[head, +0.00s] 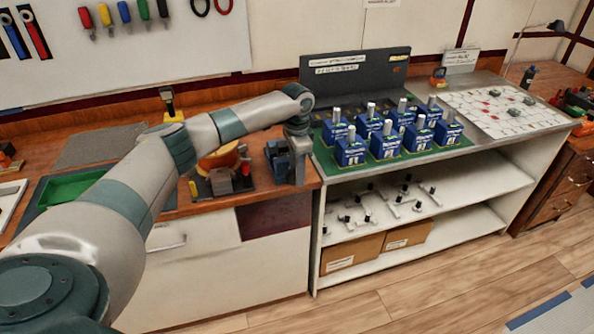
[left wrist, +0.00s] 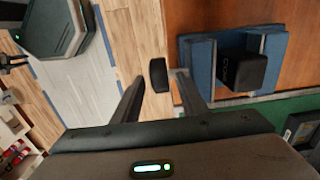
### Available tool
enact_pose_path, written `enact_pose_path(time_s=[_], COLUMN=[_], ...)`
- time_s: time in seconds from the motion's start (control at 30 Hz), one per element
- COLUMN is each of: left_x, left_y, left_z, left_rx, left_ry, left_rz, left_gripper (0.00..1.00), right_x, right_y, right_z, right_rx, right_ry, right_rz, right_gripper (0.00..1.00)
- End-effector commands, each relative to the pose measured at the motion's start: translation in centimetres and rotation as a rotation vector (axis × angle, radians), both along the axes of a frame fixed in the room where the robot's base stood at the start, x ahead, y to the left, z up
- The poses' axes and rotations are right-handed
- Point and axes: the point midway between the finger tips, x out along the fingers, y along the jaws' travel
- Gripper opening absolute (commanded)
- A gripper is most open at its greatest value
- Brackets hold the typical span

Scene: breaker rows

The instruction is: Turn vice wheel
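The blue vice (head: 276,157) sits near the right front corner of the wooden bench, just left of my left gripper (head: 298,180). In the left wrist view the vice (left wrist: 195,75) holds a dark block (left wrist: 243,70) between its blue jaws. Its black wheel (left wrist: 158,76) shows edge-on, left of the vice. My left gripper (left wrist: 159,80) points down and is open, one finger on each side of the wheel in the picture; I see no finger touching it. In the head view the wheel is hidden by the gripper. My right gripper is in neither view.
A white shelf unit (head: 420,195) adjoins the bench on the right, with several blue breakers (head: 350,150) on a green mat (head: 322,158). A yellow-orange bowl-like thing (head: 222,157) and small parts stand left of the vice. Open floor (head: 390,300) lies in front.

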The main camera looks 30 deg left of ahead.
Motion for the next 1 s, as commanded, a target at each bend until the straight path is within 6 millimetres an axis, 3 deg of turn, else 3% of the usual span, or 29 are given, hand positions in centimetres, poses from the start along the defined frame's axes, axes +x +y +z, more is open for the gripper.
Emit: enact_pose_path(time_s=[0.03,0.17,0.63,1.0], left_x=[0.00,0.00,-0.19,-0.74], left_y=[0.00,0.00,0.16,0.64], left_z=[0.01,0.03,0.12,0.05], left_rx=[0.000,0.000,-0.038,-0.192], left_ry=[0.000,0.000,-0.043,-0.223], left_rz=[0.000,0.000,0.001,0.003], left_gripper=[0.29,0.00,0.00,0.00], right_x=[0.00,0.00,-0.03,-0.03], right_y=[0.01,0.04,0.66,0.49], right_z=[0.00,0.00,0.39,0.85], right_rx=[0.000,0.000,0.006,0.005], right_ry=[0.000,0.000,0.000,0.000], right_rz=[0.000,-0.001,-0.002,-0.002], right_gripper=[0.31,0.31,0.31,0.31])
